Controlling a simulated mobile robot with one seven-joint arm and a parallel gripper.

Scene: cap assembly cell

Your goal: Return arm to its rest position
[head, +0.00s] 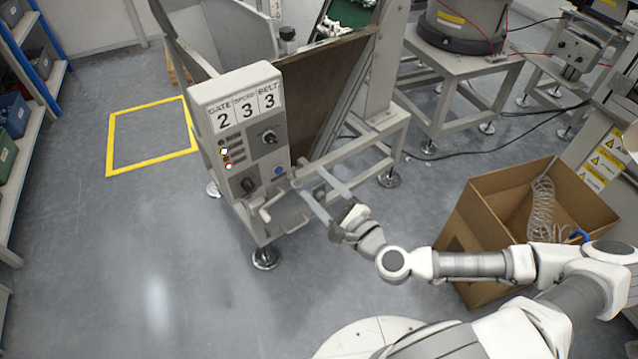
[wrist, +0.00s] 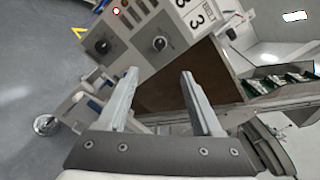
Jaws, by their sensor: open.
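My gripper (head: 314,190) is open and empty in the head view. Its two long fingers point toward the lower part of a grey control box (head: 233,160) with knobs and a "GATE 2, SPEED 3, BELT 3" label. In the wrist view my gripper (wrist: 157,85) shows two spread fingers with nothing between them. The control box (wrist: 150,28) is beyond them there, at the top, tilted in the picture. I cannot tell whether the fingertips touch anything. My arm reaches in from the lower right of the head view.
A cardboard box (head: 480,225) with a coiled hose stands below and beside my arm. A metal stand (head: 375,145) with a brown-panelled hopper (head: 325,85) is behind the control box. A round feeder (head: 462,40) stands on a table. Grey floor (head: 120,250) at left is clear.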

